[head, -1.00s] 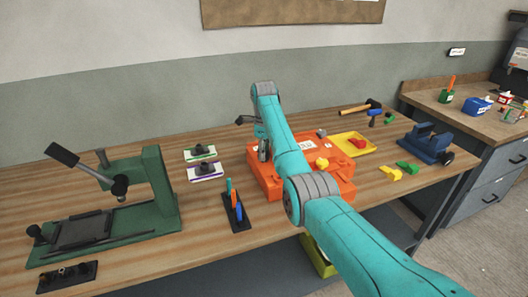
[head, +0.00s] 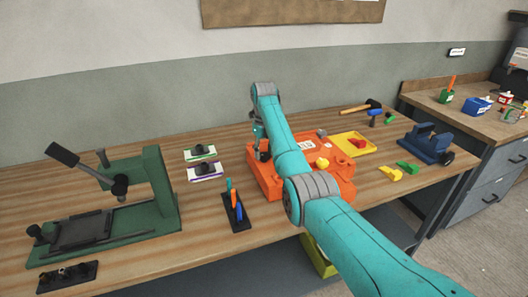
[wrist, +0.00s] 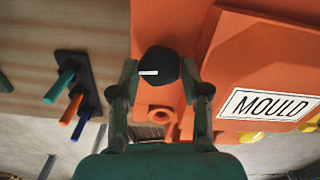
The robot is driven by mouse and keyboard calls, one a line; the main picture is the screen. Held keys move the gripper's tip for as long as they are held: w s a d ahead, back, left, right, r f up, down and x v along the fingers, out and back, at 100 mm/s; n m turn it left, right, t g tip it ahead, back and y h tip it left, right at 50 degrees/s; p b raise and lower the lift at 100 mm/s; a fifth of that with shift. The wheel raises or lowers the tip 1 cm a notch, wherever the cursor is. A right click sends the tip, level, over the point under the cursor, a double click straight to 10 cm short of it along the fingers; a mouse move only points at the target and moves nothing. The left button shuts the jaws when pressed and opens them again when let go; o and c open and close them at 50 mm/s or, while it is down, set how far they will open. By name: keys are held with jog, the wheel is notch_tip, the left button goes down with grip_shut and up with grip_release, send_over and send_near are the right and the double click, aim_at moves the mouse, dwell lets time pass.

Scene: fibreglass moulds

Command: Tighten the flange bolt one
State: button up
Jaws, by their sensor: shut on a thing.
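The orange mould (head: 330,185) sits on the bench; its flange and raised block with a MOULD label also fill much of the wrist view (wrist: 225,75). A dark round bolt head (wrist: 158,64) with a white mark stands at the flange. My gripper (wrist: 160,74) is shut on this bolt head, one finger on each side. In the head view my gripper (head: 263,148) is at the mould's left end, partly hidden by my arm. No number shows on the bolt. Its shank is hidden. An orange ring-shaped boss (wrist: 161,114) shows between my fingers.
A rack of coloured tools (head: 235,210) lies left of the mould, and a green press (head: 150,190) stands farther left. A yellow tray (head: 352,146) and blue vise (head: 428,142) are on the right.

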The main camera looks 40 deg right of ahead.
aim_at(264, 153)
jog(key=shift+m, duration=0.3)
jog(key=o, duration=1.1)
jog(key=shift+r, duration=4)
